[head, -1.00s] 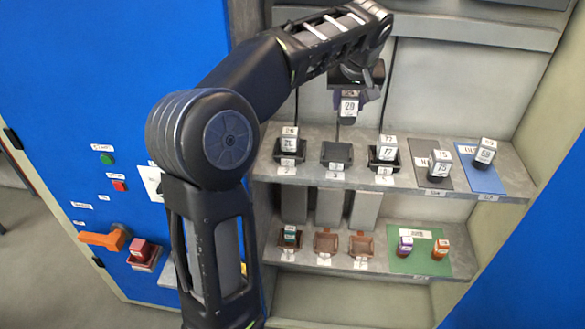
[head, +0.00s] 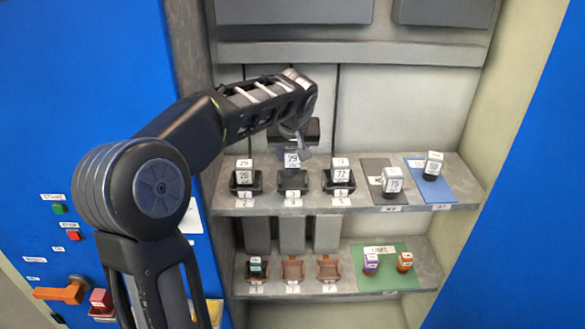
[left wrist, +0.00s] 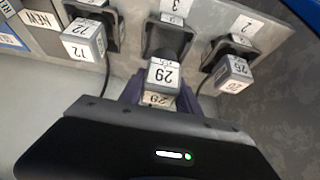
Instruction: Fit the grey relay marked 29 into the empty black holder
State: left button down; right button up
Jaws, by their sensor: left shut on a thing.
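The grey relay marked 29 (head: 292,160) is held upright by my left gripper (head: 293,148), which is shut on it. The relay is right over the empty black holder (head: 292,184), the middle one on the upper shelf. In the left wrist view the relay (left wrist: 163,75) shows its 29 label between the purple fingers of my left gripper (left wrist: 162,97). The black holder (left wrist: 167,38) lies just beyond its dark lower end. I cannot tell whether that end touches the holder. My right gripper is not in view.
Grey relays stand in the black holders on either side, one at left (head: 244,173) and one marked 72 (head: 340,172). Two more stand on a dark mat (head: 385,168) and a blue mat (head: 440,192). Small coloured relays are on the lower shelf (head: 340,284).

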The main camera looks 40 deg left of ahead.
aim_at(293, 167)
pick_arm(q)
jog(key=shift+f, duration=0.25)
notch_tip(293, 167, down, 4)
jog(key=shift+r, duration=0.2)
jog(key=shift+f, duration=0.45)
jog(key=c, duration=0.9)
grip_release()
jog(key=shift+o, duration=0.2)
jog(key=shift+r, duration=0.15)
